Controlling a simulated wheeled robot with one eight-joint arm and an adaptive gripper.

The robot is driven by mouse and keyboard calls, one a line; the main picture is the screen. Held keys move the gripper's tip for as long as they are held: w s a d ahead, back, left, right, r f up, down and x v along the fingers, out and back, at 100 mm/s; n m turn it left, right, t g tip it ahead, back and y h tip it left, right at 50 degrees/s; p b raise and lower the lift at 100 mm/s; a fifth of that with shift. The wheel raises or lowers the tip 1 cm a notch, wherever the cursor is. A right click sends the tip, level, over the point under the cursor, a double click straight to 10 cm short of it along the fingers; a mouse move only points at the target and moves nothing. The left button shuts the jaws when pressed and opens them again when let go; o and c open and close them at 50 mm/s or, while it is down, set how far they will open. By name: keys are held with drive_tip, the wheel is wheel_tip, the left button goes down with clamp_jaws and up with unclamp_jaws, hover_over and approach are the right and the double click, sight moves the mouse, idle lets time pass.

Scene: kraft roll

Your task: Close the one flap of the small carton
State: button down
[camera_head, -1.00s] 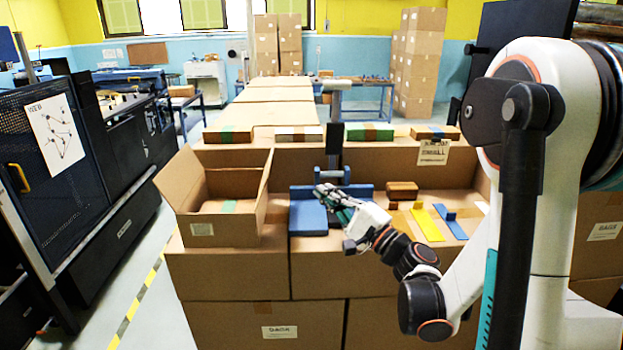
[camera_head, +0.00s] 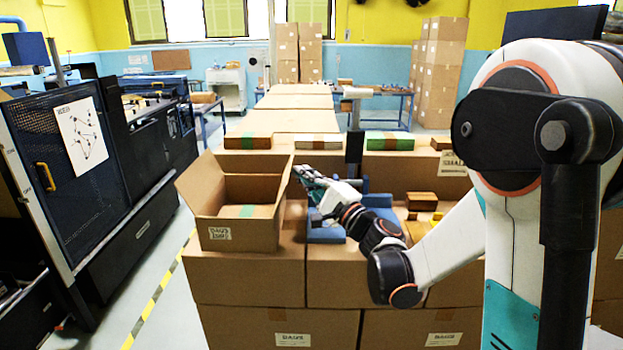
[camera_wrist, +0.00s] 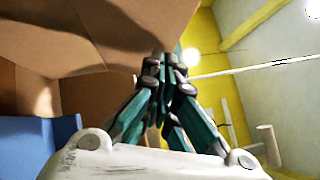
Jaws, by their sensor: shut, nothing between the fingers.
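The small open carton (camera_head: 240,236) stands on larger boxes at the left of the head view, with a white label on its front and a green strip inside. A cardboard panel slants outward on its left, and a flap (camera_head: 285,188) rises steeply along its right side. My gripper (camera_head: 300,174) is shut and empty just right of that flap's upper edge. In the wrist view, the closed fingertips (camera_wrist: 164,64) are against or very near a brown cardboard panel (camera_wrist: 110,28). I cannot tell if they touch it.
A blue tray (camera_head: 377,202) lies right of the carton under my arm, with small brown blocks (camera_head: 421,201) beyond it. Flat packages (camera_head: 248,141) line the ledge behind. A dark machine (camera_head: 75,170) stands left, across a strip of floor.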

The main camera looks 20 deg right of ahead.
drive_tip(key=shift+r, duration=0.15)
drive_tip(key=shift+a+r+n+p, duration=0.1)
drive_tip(key=shift+a+n+p, duration=0.15)
drive_tip(key=shift+p, duration=0.2)
